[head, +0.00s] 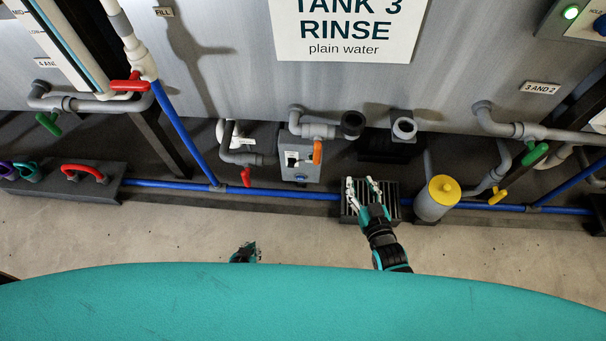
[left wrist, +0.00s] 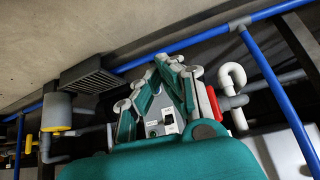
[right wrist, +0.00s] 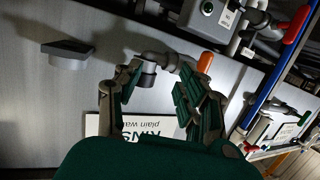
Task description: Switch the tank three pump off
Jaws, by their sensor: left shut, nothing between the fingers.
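My right gripper (head: 361,181) is open and empty, over a dark floor grate, right of the box.
An orange valve handle (head: 317,152) sits right beside the box and a red one (head: 246,177) to its left. A blue pipe (head: 270,192) runs low across the front. A yellow-topped grey cylinder (head: 436,200) stands right of my right gripper. The floor in front is clear.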

